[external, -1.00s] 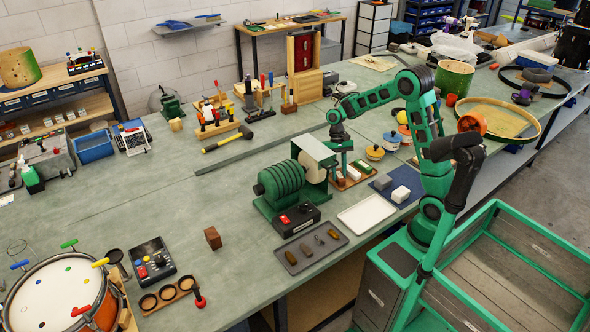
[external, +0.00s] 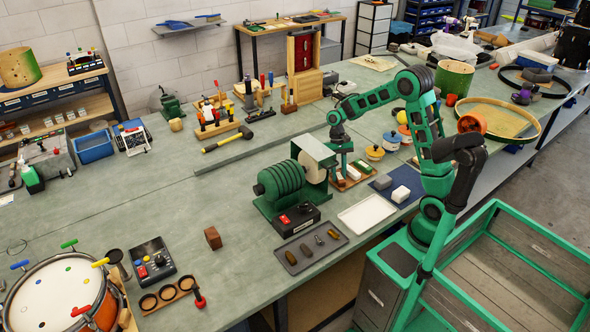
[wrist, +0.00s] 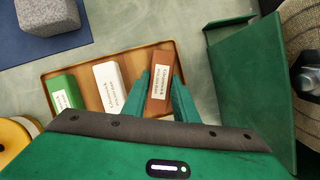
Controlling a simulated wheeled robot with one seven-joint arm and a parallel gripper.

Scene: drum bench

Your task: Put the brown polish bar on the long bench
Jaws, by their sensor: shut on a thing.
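The brown polish bar (wrist: 158,82) with a white label shows in the wrist view, at the right end of a shallow wooden tray (wrist: 88,66). My gripper (wrist: 160,85) has its green fingers on both sides of the bar and is shut on it. The bar is still at the tray; I cannot tell whether it is lifted. A white bar (wrist: 109,86) and a green bar (wrist: 65,91) lie to its left. In the external view my gripper (external: 341,172) points down at the tray, and the brown bar is mostly hidden. The long grey-green bench (external: 150,205) carries the tray.
A green polishing machine (external: 283,185) stands close to the left of the tray. A blue mat (external: 383,192) with a pale block and a white tray (external: 367,214) are to the right and front. The bench's left middle is clear.

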